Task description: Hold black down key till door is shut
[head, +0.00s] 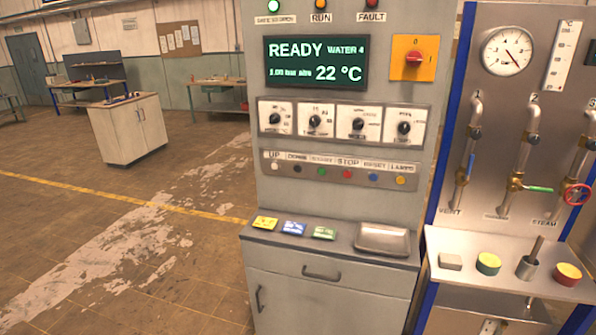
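The control cabinet (440,60) stands in the middle of the head view. A row of small keys (347,174) runs across its front below the dials. The black down key (297,168) is second from the left, between a pale up key (275,166) and a green key (321,171). Nothing touches the keys. The display (316,62) reads READY, WATER 4 and 22 °C. My gripper is not in view. No chamber door shows in this view.
A panel with a gauge (508,50), pipes and valves stands at the right, above a shelf with buttons (488,263). The cabinet ledge holds small coloured cards (293,228) and a metal tray (383,238). Open floor (110,245) lies left, with a pale cabinet (130,130) farther back.

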